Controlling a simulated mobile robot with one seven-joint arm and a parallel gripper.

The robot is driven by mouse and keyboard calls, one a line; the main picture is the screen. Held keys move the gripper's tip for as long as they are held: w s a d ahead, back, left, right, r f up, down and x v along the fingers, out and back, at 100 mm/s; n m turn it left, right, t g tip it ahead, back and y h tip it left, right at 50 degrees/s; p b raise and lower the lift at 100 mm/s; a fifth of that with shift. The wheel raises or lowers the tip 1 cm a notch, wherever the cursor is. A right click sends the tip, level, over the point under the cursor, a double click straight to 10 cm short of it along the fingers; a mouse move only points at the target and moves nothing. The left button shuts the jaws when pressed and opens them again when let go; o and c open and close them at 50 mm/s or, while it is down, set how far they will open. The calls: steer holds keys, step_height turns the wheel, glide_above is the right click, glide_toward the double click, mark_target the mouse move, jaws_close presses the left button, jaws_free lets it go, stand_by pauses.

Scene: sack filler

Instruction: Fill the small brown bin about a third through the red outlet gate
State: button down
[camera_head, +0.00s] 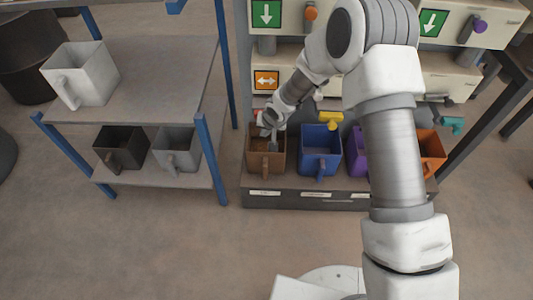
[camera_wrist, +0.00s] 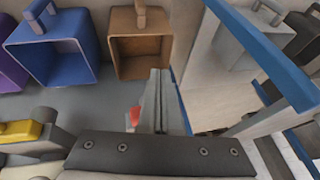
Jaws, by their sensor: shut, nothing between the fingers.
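The small brown bin (camera_head: 257,159) stands at the left end of the row on the low dark platform. It is upright, with its handle toward me, and also shows in the wrist view (camera_wrist: 118,62). I cannot tell whether anything lies in it. The red outlet gate (camera_head: 258,113) is above and behind the bin, mostly hidden by my gripper. A bit of its red shows beside the fingers in the wrist view (camera_wrist: 135,116). My gripper (camera_head: 271,132) is shut and empty, beside the red gate and over the back part of the brown bin.
Right of the brown bin stand a blue bin (camera_head: 320,153), a purple bin (camera_head: 358,158) and an orange bin (camera_head: 432,152). A yellow gate (camera_head: 330,119) and a teal gate (camera_head: 452,124) stick out above. A blue-posted shelf (camera_head: 150,85) with several bins is close on the left.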

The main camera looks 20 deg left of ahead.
steer(key=s+d+b, duration=0.2)
steer(key=s, duration=0.5)
steer(key=shift+s, duration=0.35)
